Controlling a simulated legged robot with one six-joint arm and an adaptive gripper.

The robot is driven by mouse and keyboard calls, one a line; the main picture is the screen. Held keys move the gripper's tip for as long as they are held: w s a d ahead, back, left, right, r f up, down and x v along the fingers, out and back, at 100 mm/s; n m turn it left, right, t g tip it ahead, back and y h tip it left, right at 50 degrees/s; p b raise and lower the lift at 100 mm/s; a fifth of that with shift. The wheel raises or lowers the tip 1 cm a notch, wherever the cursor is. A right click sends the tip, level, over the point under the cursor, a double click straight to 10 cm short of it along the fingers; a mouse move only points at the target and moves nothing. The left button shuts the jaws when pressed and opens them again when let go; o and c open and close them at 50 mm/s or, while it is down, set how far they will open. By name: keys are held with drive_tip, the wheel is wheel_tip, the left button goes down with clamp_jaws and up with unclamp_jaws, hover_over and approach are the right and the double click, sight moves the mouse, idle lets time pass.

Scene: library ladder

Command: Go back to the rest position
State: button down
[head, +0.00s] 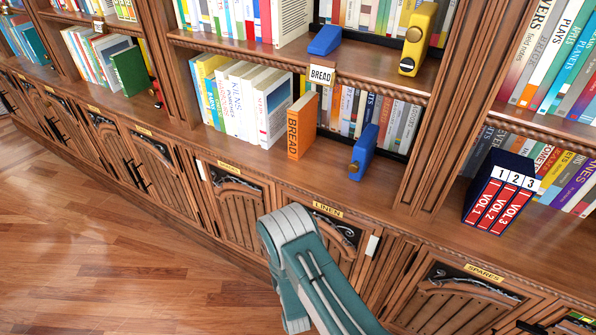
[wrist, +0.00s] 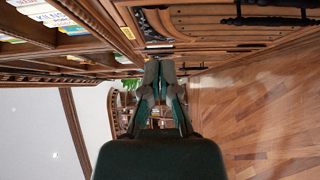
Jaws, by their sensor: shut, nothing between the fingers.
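My gripper (wrist: 161,66) shows in the wrist view with its two fingers together and nothing between them. It points along the front of the wooden bookcase, with wood above and to the left and open floor to the right. In the head view only my teal and grey arm is clear, at the bottom centre in front of the cabinet doors; I cannot make out the fingers there. No object is in contact with the fingers that I can see.
The bookcase ledge (head: 385,215) bears an orange BREAD book (head: 302,126), a blue bookend (head: 364,150) and a boxed VOL set (head: 500,192). A yellow bookend (head: 417,39) stands on the shelf above. The wooden floor (head: 110,255) at the left is clear.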

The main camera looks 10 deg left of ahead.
drive_tip(key=w+d+r+m+g+h, duration=0.2)
drive_tip(key=w+r+m, duration=0.55)
drive_tip(key=r, duration=0.65)
drive_tip(key=d+r+m+g+h, duration=0.15)
drive_tip(key=d+r, duration=0.25)
drive_tip(key=r, duration=0.4)
drive_tip(key=d+r+m+g, duration=0.2)
drive_tip(key=d+r+m, duration=0.1)
drive_tip(key=d+r, duration=0.3)
drive_tip(key=s+d+r+m+g+h, duration=0.1)
drive_tip(key=s+d+r+m+g, duration=0.3)
drive_tip(key=s+d+r, duration=0.6)
drive_tip(key=s+d+r+m+g+h, duration=0.1)
drive_tip(key=s+d+r+m, duration=0.1)
drive_tip(key=s, duration=0.7)
drive_tip(key=s+d+r+m+h, duration=0.1)
drive_tip(key=s+m, duration=0.3)
drive_tip(key=s, duration=0.6)
drive_tip(key=shift+s+d+r+g, duration=0.25)
drive_tip(key=shift+d+r+g, duration=0.1)
drive_tip(key=shift+d+r, duration=0.45)
